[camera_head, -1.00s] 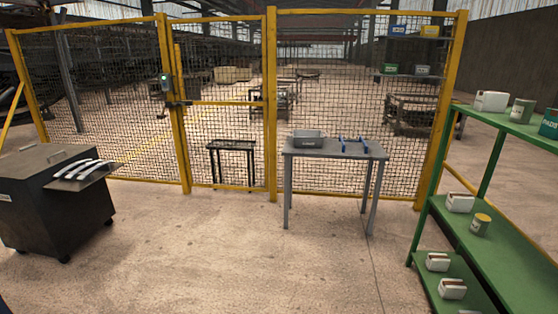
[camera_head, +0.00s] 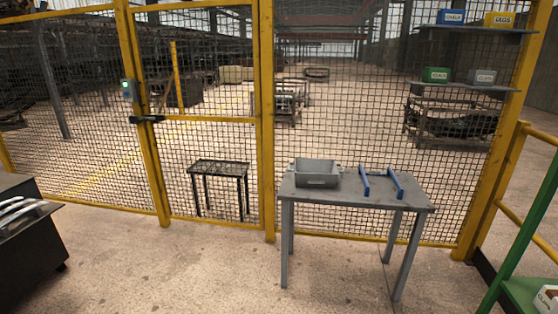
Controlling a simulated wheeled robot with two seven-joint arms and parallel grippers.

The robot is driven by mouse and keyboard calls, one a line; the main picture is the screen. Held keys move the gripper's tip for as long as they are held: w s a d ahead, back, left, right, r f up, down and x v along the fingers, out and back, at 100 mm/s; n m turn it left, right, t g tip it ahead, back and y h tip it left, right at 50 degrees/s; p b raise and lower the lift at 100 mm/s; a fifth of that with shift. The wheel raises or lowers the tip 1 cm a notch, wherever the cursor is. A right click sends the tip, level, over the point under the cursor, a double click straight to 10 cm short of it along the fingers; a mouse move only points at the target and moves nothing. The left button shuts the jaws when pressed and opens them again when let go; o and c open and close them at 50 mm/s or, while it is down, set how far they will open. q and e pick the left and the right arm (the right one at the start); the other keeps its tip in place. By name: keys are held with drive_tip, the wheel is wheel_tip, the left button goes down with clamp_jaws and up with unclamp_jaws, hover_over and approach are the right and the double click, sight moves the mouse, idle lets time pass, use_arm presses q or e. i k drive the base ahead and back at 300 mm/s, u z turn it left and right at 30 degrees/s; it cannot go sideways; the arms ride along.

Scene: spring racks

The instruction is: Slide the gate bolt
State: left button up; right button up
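The gate (camera_head: 200,118) is a yellow-framed mesh panel in the yellow mesh fence, and it stands shut. A dark bolt (camera_head: 147,119) sits across the gate's left edge and the yellow post, at about the height of the gate's crossbar. A small grey box with a green light (camera_head: 129,90) is fixed to the post just above the bolt. The bolt is too small to tell its exact position. Neither of my grippers shows in this view.
A grey table (camera_head: 355,195) with a grey bin (camera_head: 315,173) and blue-handled pieces (camera_head: 395,185) stands right of the gate. A dark cabinet (camera_head: 28,245) is at the left, a green rack (camera_head: 525,290) at the right. A black stand (camera_head: 217,168) is behind the gate. The floor before the gate is clear.

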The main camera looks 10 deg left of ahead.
sight(145, 120)
drive_tip(key=u, duration=0.2)
drive_tip(key=i, duration=0.2)
drive_tip(key=u, duration=1.55)
drive_tip(key=i, duration=2.45)
drive_tip(key=z, duration=0.8)
